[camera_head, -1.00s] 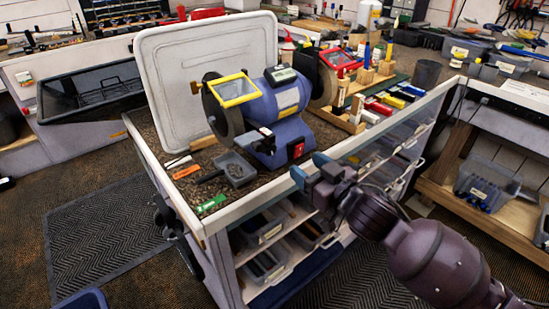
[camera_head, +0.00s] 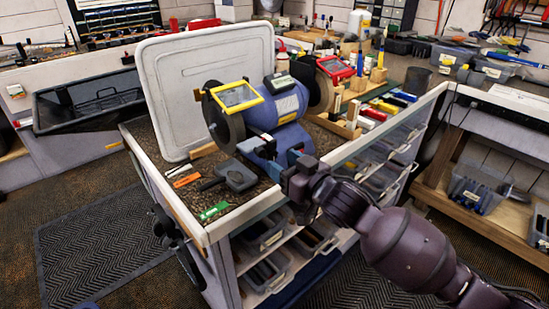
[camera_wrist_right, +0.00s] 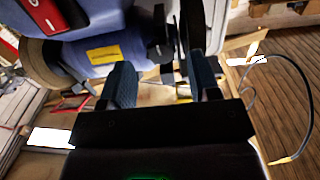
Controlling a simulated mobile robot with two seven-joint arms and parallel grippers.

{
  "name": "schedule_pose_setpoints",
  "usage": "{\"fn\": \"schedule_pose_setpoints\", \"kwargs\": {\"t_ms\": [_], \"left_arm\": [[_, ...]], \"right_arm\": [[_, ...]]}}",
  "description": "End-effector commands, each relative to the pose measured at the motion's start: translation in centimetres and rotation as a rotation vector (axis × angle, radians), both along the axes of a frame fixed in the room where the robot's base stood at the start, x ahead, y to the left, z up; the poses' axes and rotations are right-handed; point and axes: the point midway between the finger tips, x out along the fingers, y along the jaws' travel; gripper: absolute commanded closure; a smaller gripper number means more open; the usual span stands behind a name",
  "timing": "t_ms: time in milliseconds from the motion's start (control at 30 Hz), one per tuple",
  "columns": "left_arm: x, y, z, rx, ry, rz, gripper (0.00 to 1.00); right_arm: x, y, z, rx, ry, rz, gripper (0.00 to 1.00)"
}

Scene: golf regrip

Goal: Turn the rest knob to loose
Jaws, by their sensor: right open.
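The blue bench grinder (camera_head: 258,108) stands on the bench with a yellow-framed shield (camera_head: 236,95) over its near wheel (camera_head: 221,118). My right gripper (camera_head: 282,154) is at the grinder's front, low by its base, at the bench edge. In the right wrist view, its two blue fingers (camera_wrist_right: 161,74) are open and apart, pointing at the grinder body (camera_wrist_right: 100,50). A dark upright part (camera_wrist_right: 161,45), perhaps the rest knob, shows just beyond the gap between them. I cannot tell if the fingers touch it. The knob is not clear in the head view. My left gripper is not in view.
A large white tray (camera_head: 190,75) stands upright behind the grinder. A small dark pan (camera_head: 238,176) and a green tag (camera_head: 213,210) lie at the front left of the bench. The floor mat is clear.

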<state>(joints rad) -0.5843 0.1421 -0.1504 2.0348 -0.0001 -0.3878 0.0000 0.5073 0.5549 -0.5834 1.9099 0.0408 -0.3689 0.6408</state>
Motion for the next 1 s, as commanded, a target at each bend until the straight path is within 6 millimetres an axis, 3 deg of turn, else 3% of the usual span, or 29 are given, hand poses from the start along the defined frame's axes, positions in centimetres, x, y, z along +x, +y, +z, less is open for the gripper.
{"fn": "schedule_pose_setpoints", "kwargs": {"t_ms": [233,633,933,1000], "left_arm": [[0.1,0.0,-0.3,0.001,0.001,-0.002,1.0],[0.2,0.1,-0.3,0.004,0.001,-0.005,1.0],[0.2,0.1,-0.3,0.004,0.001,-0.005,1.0],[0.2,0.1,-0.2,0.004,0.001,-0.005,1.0]], "right_arm": [[2.2,1.7,0.0,0.001,-0.001,0.0,0.44],[2.7,2.0,0.0,0.0,0.0,0.0,0.44],[2.7,2.0,0.0,0.0,0.0,0.0,0.88],[2.7,2.0,0.0,-0.001,-0.001,0.0,0.92]]}}
